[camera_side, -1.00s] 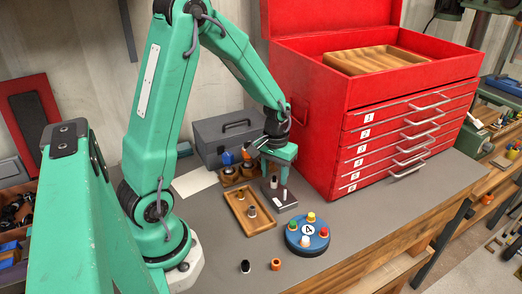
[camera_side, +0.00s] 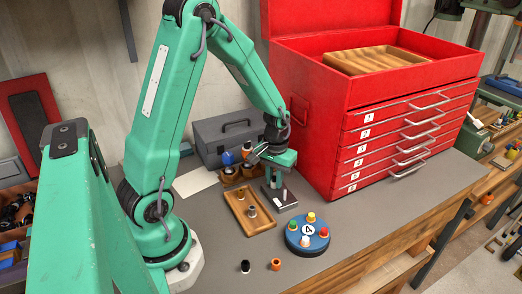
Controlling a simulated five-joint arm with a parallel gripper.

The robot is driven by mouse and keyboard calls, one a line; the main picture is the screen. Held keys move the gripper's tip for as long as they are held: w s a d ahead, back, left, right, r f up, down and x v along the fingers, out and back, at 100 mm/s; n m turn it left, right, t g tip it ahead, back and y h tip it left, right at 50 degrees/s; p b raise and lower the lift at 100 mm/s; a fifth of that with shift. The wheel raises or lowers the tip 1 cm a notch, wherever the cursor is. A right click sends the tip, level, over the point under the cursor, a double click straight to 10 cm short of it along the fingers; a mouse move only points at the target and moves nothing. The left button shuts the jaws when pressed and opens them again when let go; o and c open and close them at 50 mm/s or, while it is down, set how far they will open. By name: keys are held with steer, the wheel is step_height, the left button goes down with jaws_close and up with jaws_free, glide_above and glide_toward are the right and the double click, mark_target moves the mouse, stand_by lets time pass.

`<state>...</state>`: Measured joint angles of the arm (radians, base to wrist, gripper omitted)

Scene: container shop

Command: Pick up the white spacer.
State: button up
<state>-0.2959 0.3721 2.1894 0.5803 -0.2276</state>
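A small white piece (camera_side: 305,241), which may be the white spacer, stands on the blue round base marked 4 (camera_side: 291,246), among red, yellow and green pieces. Another pale upright piece (camera_side: 285,195) stands on a dark block with a light front (camera_side: 272,194); I cannot tell if it is a spacer or a post. My gripper (camera_side: 281,171) is above the dark block, behind and left of the round base and apart from it. Its fingers are too small and partly hidden to show if they are open.
A wooden tray (camera_side: 234,225) holds two small pieces. A black piece (camera_side: 245,266) and an orange ring (camera_side: 276,264) stand near the front edge. A red tool chest (camera_side: 306,150) bounds the right; a grey box (camera_side: 212,150) is behind. The right front bench is clear.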

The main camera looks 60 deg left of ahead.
steer(key=shift+r, duration=0.1)
jaws_close()
steer(key=shift+r, duration=0.4)
step_height(320, 180, up, 3)
steer(key=shift+f, duration=0.1)
steer(key=s+d+r, duration=0.3)
steer(key=d+r, duration=0.4)
steer(key=d, duration=0.4)
steer(key=shift+d, duration=0.15)
steer(key=shift+w+r, duration=0.15)
steer(key=shift+w, duration=0.05)
steer(key=w+r+m, duration=0.5)
steer(key=w+m, duration=0.1)
steer(key=w, duration=0.2)
steer(key=shift+w+a+r, duration=0.2)
steer(key=shift+a+r, duration=0.1)
steer(key=shift+a, duration=0.1)
steer(key=shift+s, duration=0.15)
